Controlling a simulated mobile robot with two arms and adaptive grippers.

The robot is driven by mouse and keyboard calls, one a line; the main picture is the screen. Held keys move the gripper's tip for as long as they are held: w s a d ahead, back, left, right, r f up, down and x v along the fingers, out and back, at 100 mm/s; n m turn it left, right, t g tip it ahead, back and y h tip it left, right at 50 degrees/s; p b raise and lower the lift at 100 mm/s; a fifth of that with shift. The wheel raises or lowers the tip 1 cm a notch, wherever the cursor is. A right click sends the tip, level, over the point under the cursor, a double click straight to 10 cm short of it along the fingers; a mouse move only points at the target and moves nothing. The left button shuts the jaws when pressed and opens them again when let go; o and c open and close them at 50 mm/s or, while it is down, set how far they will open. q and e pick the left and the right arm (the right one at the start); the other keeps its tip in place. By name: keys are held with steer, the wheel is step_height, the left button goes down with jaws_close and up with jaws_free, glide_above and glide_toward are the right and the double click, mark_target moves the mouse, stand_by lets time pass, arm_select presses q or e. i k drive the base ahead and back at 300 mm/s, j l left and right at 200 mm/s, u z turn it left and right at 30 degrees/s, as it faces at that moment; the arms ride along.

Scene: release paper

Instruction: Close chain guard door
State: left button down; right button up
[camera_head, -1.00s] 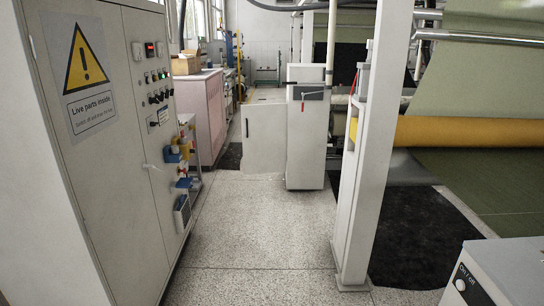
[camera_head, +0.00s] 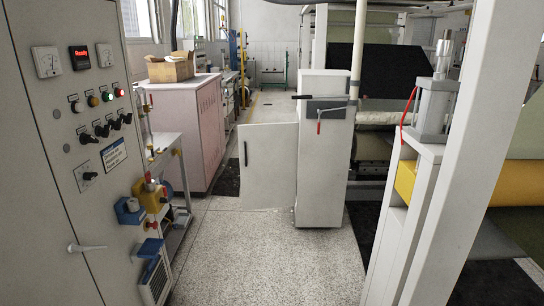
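A light grey chain guard cabinet (camera_head: 325,165) stands in the aisle ahead, with a dark handle and a red lever near its top. A flat grey door panel (camera_head: 268,172) with a dark vertical handle (camera_head: 246,153) extends to the left from the cabinet's left side. It appears swung open. Neither of my grippers shows in the head view.
A control cabinet (camera_head: 45,190) with gauges and knobs lines the left. A pink cabinet (camera_head: 188,125) with a cardboard box (camera_head: 170,68) on top stands behind it. A white post (camera_head: 470,160) and machine are on the right. The speckled floor (camera_head: 255,255) between is clear.

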mark_target(267, 152)
steer(key=i+j, duration=0.1)
steer(key=i, duration=1.15)
steer(key=i+j, duration=0.15)
steer(key=i, duration=1.05)
